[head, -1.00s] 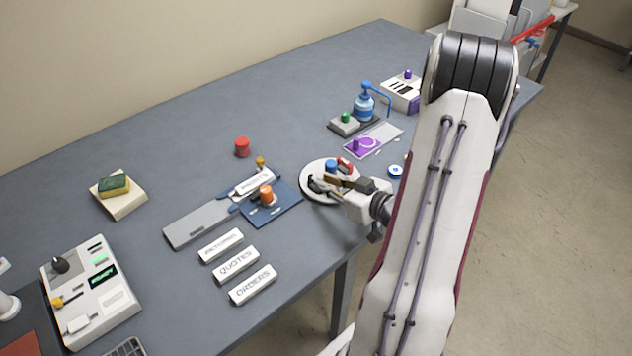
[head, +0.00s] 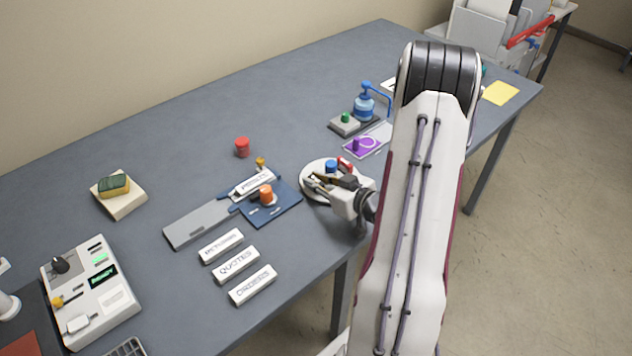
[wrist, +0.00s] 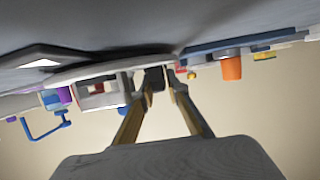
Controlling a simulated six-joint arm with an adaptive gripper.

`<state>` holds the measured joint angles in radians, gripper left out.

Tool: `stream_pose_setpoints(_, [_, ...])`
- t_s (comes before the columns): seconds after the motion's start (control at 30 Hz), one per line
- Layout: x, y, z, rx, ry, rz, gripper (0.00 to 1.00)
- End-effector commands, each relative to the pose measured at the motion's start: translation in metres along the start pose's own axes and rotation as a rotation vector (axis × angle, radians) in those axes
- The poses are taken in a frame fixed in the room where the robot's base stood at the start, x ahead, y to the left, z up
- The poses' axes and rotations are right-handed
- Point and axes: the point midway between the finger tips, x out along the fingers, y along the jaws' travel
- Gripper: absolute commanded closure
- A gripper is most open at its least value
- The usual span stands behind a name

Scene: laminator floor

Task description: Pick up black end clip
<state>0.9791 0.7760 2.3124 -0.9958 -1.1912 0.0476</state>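My gripper (head: 320,184) is low over the round white dish, reaching in from the right. In the wrist view my gripper (wrist: 160,92) has its two tan fingers apart, with a gap between the tips. A small dark block (wrist: 154,77), which looks like the black end clip, shows between and just beyond the fingertips; I see no clear grip on it. In the head view the clip is hidden or too small to tell apart from the dark finger parts.
The white dish (head: 309,194) also holds a blue piece (head: 331,166) and a red clip (head: 345,164). Left of it is a blue mat (head: 284,211) with an orange knob (head: 266,194). Label bars (head: 236,264) lie nearer the front. A purple plate (head: 361,143) lies behind.

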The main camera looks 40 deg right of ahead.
Motion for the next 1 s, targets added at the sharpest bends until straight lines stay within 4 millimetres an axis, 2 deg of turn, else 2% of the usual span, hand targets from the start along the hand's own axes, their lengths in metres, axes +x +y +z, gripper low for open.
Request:
stream_pose_setpoints(0.17, [0.000, 0.000, 0.000, 0.000, 0.000, 0.000, 0.85])
stream_pose_setpoints(0.2, [0.000, 0.000, 0.000, 0.000, 0.000, 0.000, 0.87])
stream_pose_setpoints(0.27, [0.000, 0.000, 0.000, 0.000, 0.000, 0.000, 1.00])
stream_pose_setpoints(0.73, [-0.001, 0.000, -0.002, -0.001, 0.001, 0.000, 1.00])
stream_pose_setpoints(1.0, [-0.005, 0.000, -0.013, -0.002, 0.002, 0.000, 1.00])
